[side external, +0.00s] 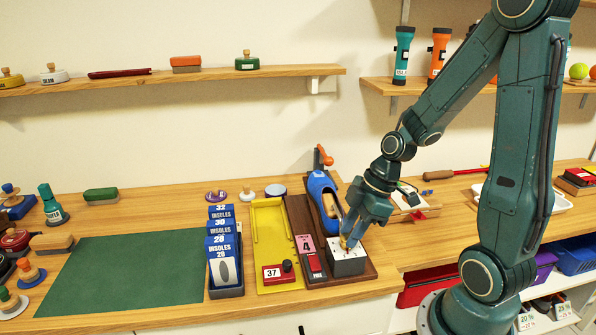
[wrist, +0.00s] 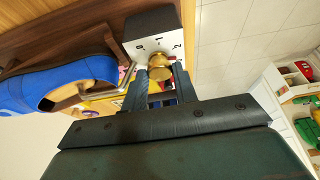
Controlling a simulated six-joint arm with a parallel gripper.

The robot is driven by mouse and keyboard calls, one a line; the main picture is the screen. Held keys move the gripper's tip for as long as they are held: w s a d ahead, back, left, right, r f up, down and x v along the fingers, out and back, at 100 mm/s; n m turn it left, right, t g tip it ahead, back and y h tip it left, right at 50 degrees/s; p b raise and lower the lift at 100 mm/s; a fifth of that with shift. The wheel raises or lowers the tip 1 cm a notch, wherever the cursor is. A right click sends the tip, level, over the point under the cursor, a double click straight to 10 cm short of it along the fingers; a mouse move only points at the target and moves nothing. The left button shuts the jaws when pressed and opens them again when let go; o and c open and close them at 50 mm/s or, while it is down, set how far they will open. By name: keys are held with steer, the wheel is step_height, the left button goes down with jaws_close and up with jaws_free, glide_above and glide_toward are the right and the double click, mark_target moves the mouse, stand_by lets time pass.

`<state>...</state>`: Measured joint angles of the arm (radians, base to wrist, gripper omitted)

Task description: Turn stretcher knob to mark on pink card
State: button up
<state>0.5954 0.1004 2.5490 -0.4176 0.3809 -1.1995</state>
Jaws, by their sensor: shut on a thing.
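The brass stretcher knob (wrist: 160,66) sits on the white dial face of a dark box (wrist: 150,22). My gripper (wrist: 162,72) is shut on the knob, one finger on each side. In the side external view my gripper (side external: 348,240) reaches down onto the box (side external: 347,264), mostly covering the knob. The pink card (side external: 306,245) shows a 4 and stands left of the box on the brown stretcher board (side external: 330,281). I cannot tell which mark the knob points to.
A blue shoe (side external: 320,187) with an orange-handled crank (side external: 324,156) is behind the box. The green mat (side external: 130,270) is clear.

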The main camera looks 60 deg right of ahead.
stand_by(0.4)
steer(key=o, duration=1)
steer(key=shift+c, duration=0.2)
steer(key=shift+r, duration=0.15)
steer(key=v, duration=1.3)
steer(key=shift+r, duration=0.25)
steer(key=shift+s+d, duration=0.1)
steer(key=shift+s, duration=0.05)
steer(key=shift+c, duration=1.4)
